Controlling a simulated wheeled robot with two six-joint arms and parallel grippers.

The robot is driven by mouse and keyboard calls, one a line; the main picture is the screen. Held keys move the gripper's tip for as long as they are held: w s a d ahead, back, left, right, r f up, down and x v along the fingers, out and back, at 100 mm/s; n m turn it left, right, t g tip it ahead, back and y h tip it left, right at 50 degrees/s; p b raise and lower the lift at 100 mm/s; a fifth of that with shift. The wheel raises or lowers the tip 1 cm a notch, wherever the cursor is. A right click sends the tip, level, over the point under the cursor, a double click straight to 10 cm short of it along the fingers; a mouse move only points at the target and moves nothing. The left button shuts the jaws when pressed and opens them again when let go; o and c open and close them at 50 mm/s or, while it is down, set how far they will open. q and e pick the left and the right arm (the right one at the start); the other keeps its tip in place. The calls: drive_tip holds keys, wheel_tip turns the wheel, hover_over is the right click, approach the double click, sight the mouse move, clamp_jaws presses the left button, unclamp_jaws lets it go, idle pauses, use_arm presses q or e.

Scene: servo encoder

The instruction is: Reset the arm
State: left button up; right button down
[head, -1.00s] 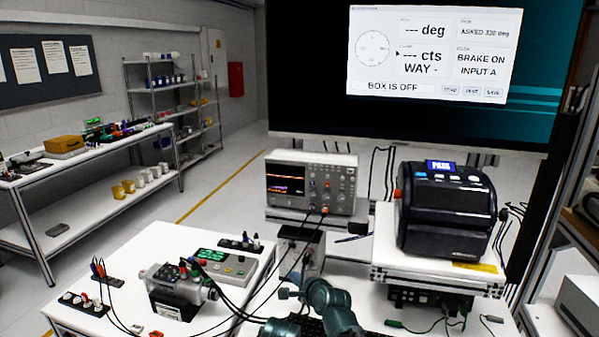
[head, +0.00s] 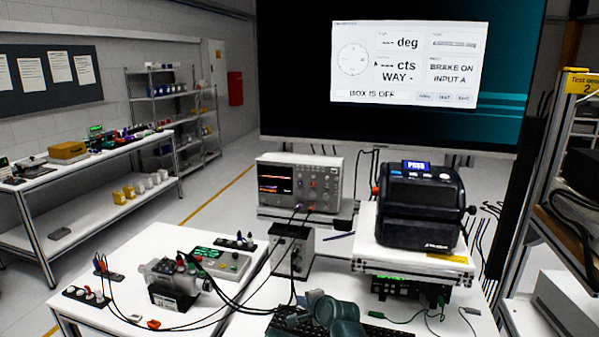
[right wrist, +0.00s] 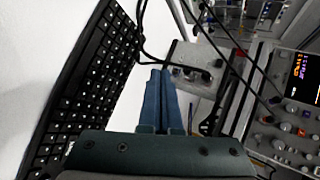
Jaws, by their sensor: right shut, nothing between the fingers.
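My right arm (head: 335,312) shows as teal links low in the middle of the head view, over the near edge of the bench beside a black keyboard (head: 375,329). In the right wrist view my right gripper (right wrist: 161,76) has its two blue fingers together, with nothing between them. It points toward a grey box with cables (right wrist: 187,68), and the keyboard lies to its left. In the head view that grey box (head: 290,250) stands behind the arm. My left gripper is not in view.
A servo motor (head: 172,283) with plugged leads sits on the left bench. An oscilloscope (head: 300,185) and a black printer-like device (head: 420,205) stand behind. Black cables loop across the bench. A large screen (head: 300,90) reads "BOX IS OFF" and "BRAKE ON".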

drive_tip(key=s+d+f+n+g+h, duration=0.1)
drive_tip(key=s+d+f+n, duration=0.1)
drive_tip(key=s+d, duration=0.1)
drive_tip(key=s+d+f+n+g+h, duration=0.1)
drive_tip(key=s+d+f+n+g, duration=0.1)
drive_tip(key=s+d+f+n, duration=0.1)
drive_tip(key=s+d+f+n+g, duration=0.2)
drive_tip(key=s+d+n, duration=0.1)
drive_tip(key=s, duration=0.1)
drive_tip(key=shift+f+h, duration=0.3)
drive_tip(key=shift+h, duration=0.1)
drive_tip(key=s+d+n+g, duration=0.1)
drive_tip(key=s+d+n, duration=0.1)
drive_tip(key=s, duration=0.1)
drive_tip(key=s+d+f+n+g+h, duration=0.1)
drive_tip(key=s+d+g, duration=0.1)
drive_tip(key=s, duration=0.1)
drive_tip(key=s+d+f+n+g+h, duration=0.1)
drive_tip(key=s+d+n, duration=0.1)
drive_tip(key=s+d, duration=0.1)
drive_tip(key=shift+s+f+n, duration=0.1)
drive_tip(key=shift+f+n, duration=0.05)
drive_tip(key=shift+n, duration=0.15)
drive_tip(key=s+a+n+g+h, duration=0.1)
drive_tip(key=s+a+n, duration=0.3)
drive_tip(key=a, duration=0.6)
drive_tip(key=shift+s+a, duration=0.4)
drive_tip(key=shift+s, duration=0.6)
